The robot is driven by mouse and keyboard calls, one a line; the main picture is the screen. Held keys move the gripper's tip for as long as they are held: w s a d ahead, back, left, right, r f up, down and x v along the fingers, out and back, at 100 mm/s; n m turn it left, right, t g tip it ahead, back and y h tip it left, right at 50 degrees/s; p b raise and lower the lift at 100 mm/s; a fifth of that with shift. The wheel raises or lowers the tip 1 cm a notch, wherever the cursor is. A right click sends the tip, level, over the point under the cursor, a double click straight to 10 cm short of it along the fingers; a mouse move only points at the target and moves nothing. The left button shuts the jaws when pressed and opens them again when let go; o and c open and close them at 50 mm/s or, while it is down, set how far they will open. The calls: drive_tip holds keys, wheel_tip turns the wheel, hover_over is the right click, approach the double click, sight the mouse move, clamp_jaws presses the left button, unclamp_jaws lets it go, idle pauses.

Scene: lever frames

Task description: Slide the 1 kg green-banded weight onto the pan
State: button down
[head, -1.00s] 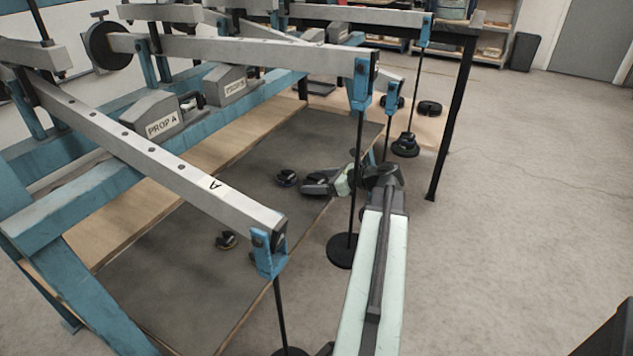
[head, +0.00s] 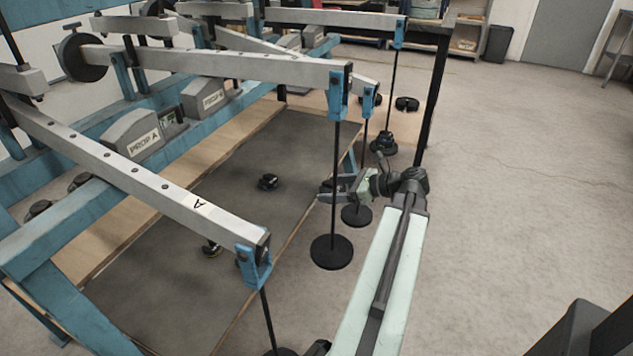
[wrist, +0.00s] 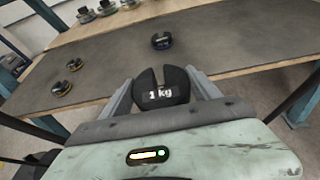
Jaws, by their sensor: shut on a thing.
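In the wrist view a black slotted weight (wrist: 175,90) marked "1 kg" sits between the jaws of my gripper (wrist: 161,88), its slot facing away. No green band shows on the face I see. In the head view my gripper (head: 330,190) is shut beside the table's right edge, close to the hanger rods; the weight there is small and dark. A round black pan (head: 331,253) hangs on a rod from the middle beam, nearer than my gripper. Another black pan (head: 356,216) hangs just below and beyond my gripper. I cannot tell which pan is meant.
Beam A (head: 165,185) ends in a blue bracket at front, its rod running down out of view. Loose weights lie on the dark mat (head: 235,170), including one near its middle (head: 267,182). A farther hanger carries stacked weights (head: 384,143). Open floor lies right.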

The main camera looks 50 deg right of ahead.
sight(343, 191)
drive_tip(key=shift+s+d+r, duration=0.15)
drive_tip(key=shift+s, duration=0.75)
drive_tip(key=shift+s+d+r, duration=0.1)
drive_tip(key=shift+s+d, duration=0.05)
drive_tip(key=shift+s, duration=0.75)
wheel_tip(343, 191, up, 6)
drive_tip(key=p, duration=0.5)
drive_tip(key=shift+f+p, duration=0.25)
drive_tip(key=shift+p, duration=0.15)
drive_tip(key=shift+f, duration=0.2)
